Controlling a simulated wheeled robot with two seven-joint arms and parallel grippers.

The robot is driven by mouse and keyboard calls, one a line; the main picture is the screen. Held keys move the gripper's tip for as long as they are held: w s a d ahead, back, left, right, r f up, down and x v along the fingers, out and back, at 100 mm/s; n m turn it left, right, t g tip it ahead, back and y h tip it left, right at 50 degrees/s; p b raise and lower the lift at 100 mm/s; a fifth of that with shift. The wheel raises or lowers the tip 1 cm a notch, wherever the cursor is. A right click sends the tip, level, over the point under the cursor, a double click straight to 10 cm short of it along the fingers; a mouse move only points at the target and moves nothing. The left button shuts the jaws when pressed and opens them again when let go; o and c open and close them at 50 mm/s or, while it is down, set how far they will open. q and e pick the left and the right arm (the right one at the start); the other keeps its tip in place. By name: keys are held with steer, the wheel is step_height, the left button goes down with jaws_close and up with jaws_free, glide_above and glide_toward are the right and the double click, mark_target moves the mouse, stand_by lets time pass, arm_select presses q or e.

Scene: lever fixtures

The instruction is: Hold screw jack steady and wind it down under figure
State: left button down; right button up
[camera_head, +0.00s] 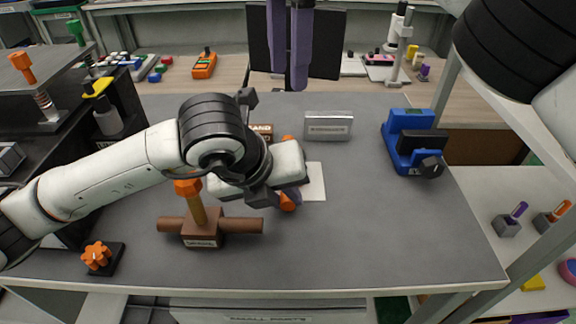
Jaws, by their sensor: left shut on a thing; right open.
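My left gripper (291,187) is low over the middle of the grey table, shut on a mostly hidden piece with orange parts (288,202) showing beside it. Whether this piece is the screw jack I cannot tell. Left of it stands an upright device with a brown labelled block (203,241), a brown bar out to each side, a tan post and an orange hexagonal top (187,187). My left wrist passes close by its post. No figure is clearly recognisable.
A white card (315,183) lies beside the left gripper. A grey labelled block (328,126) is behind it. A blue device with a black knob (411,143) stands at right. An orange knob on a black base (97,257) is at front left. The front right tabletop is clear.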

arm_select(q)
steer(key=c, duration=1.9)
jaws_free()
steer(key=shift+a+f, duration=0.2)
steer(key=shift+f, duration=0.1)
steer(key=o, duration=0.4)
steer(key=shift+w, duration=0.1)
steer(key=shift+r, duration=0.1)
steer(key=shift+d, duration=0.1)
steer(key=shift+s+r, duration=0.2)
steer(key=shift+r, duration=0.4)
steer(key=v, duration=1.1)
steer(key=shift+f, duration=0.15)
steer(key=shift+s, duration=0.15)
